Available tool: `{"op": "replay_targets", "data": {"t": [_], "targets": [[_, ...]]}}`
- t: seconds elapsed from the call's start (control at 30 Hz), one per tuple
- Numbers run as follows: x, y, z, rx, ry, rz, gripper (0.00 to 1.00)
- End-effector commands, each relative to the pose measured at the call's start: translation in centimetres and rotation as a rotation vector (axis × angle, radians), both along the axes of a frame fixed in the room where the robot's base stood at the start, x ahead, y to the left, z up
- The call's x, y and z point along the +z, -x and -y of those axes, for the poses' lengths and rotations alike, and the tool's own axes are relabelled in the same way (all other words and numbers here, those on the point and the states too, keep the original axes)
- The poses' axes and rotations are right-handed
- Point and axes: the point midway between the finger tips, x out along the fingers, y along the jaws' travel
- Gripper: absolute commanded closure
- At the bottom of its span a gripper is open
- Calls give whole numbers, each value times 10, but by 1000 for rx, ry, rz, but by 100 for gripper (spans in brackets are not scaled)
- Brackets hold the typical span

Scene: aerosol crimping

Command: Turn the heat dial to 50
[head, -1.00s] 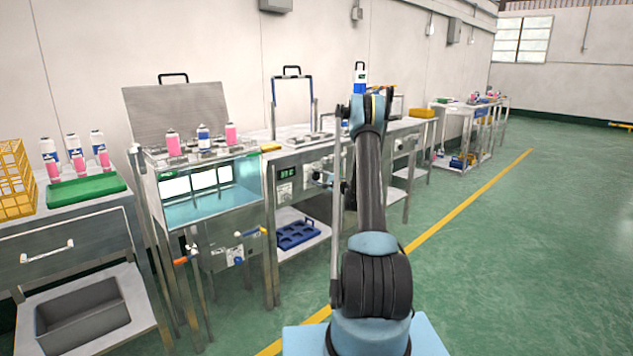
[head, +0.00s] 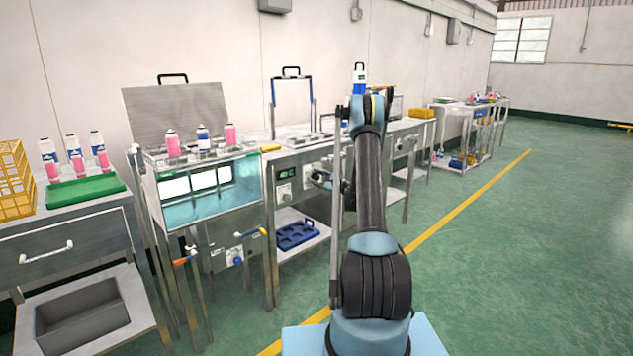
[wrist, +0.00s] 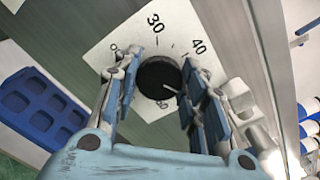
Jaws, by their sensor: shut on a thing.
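The heat dial is a round black knob (wrist: 158,78) on a white scale plate (wrist: 120,45) in the wrist view. The numbers 30 and 40 read clearly; a number at the left and one below the knob are partly covered. A short white mark on the knob points to the lower right. My gripper (wrist: 160,85) has its blue-padded fingers on either side of the knob, shut on it.
A green-lit display (head: 287,174) sits on the panel left of my gripper, seeming to read about 40. A blue compartment tray (head: 297,233) lies on the shelf below. The bench with pink and white cans (head: 203,140) stands to the left. Green floor at right is clear.

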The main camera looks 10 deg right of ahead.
Motion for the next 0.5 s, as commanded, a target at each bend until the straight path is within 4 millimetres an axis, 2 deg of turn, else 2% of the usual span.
{"op": "replay_targets", "data": {"t": [0.23, 0.27, 0.3, 0.33, 0.5], "targets": [[-2, 1, -1, 2, 4, 0, 85], [-2, 1, -1, 2, 4, 0, 55], [-2, 1, -1, 2, 4, 0, 46], [-2, 1, -1, 2, 4, 0, 41], [-1, 1, -1, 1, 2, 0, 41]]}}
